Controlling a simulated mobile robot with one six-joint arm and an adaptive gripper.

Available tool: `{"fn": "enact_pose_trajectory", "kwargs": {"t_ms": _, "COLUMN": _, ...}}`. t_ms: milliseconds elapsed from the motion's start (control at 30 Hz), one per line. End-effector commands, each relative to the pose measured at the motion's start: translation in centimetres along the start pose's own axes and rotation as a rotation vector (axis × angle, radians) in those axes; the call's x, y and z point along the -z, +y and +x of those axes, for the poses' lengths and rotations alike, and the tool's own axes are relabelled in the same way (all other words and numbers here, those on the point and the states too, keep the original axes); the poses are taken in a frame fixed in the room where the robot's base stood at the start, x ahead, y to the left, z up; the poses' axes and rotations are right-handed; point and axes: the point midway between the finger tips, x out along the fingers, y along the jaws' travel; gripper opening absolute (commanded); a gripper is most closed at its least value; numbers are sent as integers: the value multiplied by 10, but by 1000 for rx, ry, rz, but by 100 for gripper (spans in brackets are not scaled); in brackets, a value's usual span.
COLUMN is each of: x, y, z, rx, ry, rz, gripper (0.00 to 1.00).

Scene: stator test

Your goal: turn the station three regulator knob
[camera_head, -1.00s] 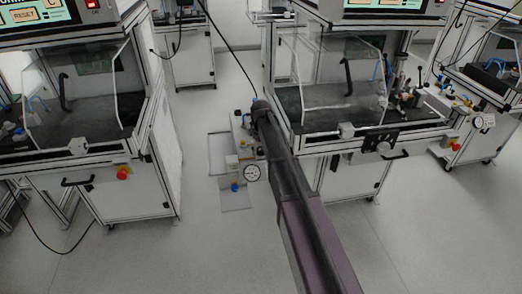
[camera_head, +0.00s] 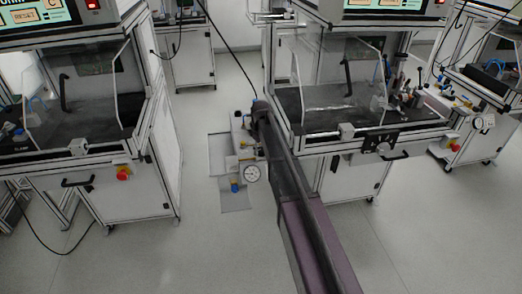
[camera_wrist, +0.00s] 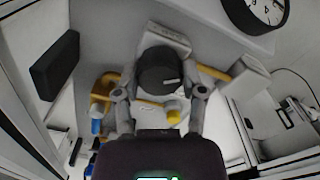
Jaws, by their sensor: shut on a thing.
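The regulator knob (camera_wrist: 158,70) is dark, round and has a pale pointer mark on its face; it shows in the wrist view. The fingers of my gripper (camera_wrist: 160,92) lie on either side of it and are shut on it. In the head view my arm reaches to the regulator unit beside the right-hand station, and its end hides the knob and my fingers. A round white gauge (camera_head: 251,173) is visible on this unit; a dial with a black rim (camera_wrist: 266,8) shows at the top of the wrist view.
Yellow pipes (camera_wrist: 215,74) run beside the knob, with a blue fitting (camera_wrist: 96,127) at lower left. The right-hand station has a dark front handle (camera_head: 394,156). The left station carries a red button (camera_head: 123,173).

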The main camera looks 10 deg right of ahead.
Motion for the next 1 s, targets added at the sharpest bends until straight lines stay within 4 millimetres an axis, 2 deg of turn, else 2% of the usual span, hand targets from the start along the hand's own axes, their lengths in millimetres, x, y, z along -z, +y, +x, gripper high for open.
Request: {"fn": "enact_pose_trajectory", "kwargs": {"t_ms": 1000, "x": -2, "y": 1, "z": 0, "rx": -1, "ry": -2, "rz": 923, "gripper": 5}}
